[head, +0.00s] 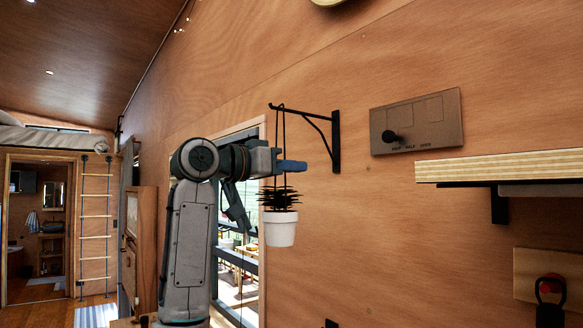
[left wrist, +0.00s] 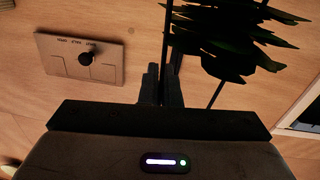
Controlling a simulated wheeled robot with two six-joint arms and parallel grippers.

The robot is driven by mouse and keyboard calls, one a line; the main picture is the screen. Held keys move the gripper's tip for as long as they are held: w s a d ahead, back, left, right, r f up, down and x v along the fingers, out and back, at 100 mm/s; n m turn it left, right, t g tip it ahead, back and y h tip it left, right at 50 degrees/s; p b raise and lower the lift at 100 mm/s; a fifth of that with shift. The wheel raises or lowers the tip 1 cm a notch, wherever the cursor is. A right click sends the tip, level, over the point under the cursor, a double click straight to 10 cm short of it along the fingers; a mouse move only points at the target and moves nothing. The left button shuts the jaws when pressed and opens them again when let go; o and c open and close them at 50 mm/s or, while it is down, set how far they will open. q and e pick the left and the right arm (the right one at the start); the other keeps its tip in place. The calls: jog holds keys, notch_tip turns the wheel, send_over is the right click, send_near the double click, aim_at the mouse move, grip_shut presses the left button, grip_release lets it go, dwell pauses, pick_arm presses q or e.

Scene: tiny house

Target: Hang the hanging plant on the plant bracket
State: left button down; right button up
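The hanging plant (head: 281,230) is a white pot with spiky dark green leaves and thin dark cords. It hangs upright in the head view. The cords rise to the outer end of the black plant bracket (head: 336,140) on the wood wall. Their top appears at the bracket's tip, but I cannot tell whether it rests on it. My left gripper (head: 291,166) is at the cords above the leaves, its fingers close together around a cord. In the left wrist view the leaves (left wrist: 225,42) are beside the fingers (left wrist: 163,85). My right gripper is not in view.
A metal panel with a black knob (head: 416,122) is on the wall right of the bracket; it also shows in the left wrist view (left wrist: 80,59). A wood shelf (head: 500,167) juts out at the right. A window (head: 237,265) is behind my left arm.

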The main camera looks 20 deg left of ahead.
pick_arm(q)
jog(key=shift+r, duration=0.1)
jog(key=c, duration=1.6)
grip_release()
jog(key=shift+s, duration=0.1)
jog(key=shift+s+a+f+b, duration=0.2)
jog(key=shift+b, duration=0.15)
jog(key=b+v, duration=0.5)
jog(key=v, duration=0.5)
jog(key=shift+s+r+b, duration=0.15)
jog(key=shift+r+b, duration=0.05)
jog(key=shift+b, duration=0.1)
